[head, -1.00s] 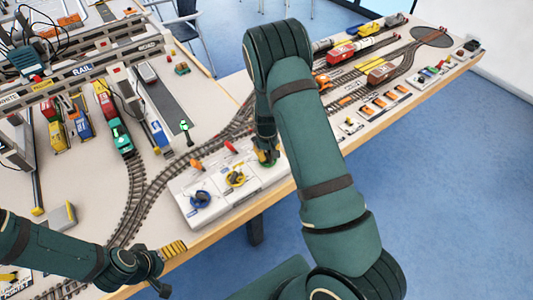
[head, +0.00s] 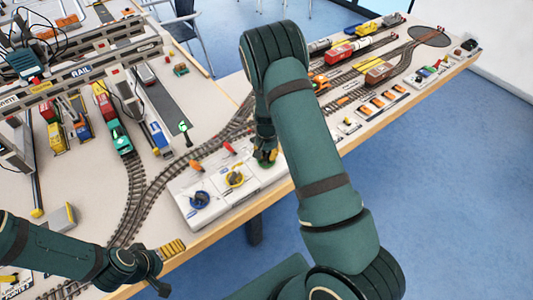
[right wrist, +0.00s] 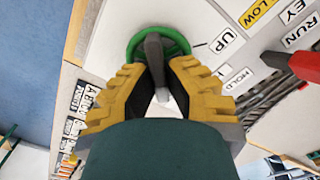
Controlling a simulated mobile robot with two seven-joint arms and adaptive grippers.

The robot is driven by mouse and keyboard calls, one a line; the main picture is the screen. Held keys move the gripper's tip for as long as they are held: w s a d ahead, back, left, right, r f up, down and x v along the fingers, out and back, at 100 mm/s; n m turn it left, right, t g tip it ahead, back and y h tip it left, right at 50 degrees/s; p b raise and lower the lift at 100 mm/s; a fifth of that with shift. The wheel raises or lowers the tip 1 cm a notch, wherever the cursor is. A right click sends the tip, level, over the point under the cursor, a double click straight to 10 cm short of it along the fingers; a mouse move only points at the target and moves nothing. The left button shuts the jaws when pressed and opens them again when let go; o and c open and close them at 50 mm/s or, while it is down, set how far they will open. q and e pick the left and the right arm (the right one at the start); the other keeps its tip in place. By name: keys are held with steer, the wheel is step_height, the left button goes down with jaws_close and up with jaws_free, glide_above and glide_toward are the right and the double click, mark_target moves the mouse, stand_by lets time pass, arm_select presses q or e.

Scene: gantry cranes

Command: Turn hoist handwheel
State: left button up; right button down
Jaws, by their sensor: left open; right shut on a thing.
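A green handwheel (right wrist: 184,42) with a grey grip bar (right wrist: 153,52) shows at the top of the right wrist view. My right gripper (right wrist: 160,75) has its yellow-padded fingers closed around this grey bar. In the head view the right gripper (head: 265,152) points down at the green wheel at the right of the white control panel (head: 216,211), and it hides part of that wheel. A blue handwheel (head: 200,199) and a yellow handwheel (head: 235,178) stand free to its left. My left gripper (head: 160,278) is open and empty near the table's front edge.
Small levers with red and orange tips (head: 196,165) rise behind the wheels. Curved train tracks (head: 143,205) run left of the panel. A red lever (right wrist: 292,63) and labels such as UP and HOLD lie beside the green wheel. Blue floor is clear in front.

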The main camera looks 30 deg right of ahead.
mark_target(267, 153)
steer(key=shift+s, duration=0.1)
stand_by(0.4)
steer(key=c, duration=1)
jaws_free()
step_height(267, 153, up, 12)
steer(key=shift+f, duration=0.1)
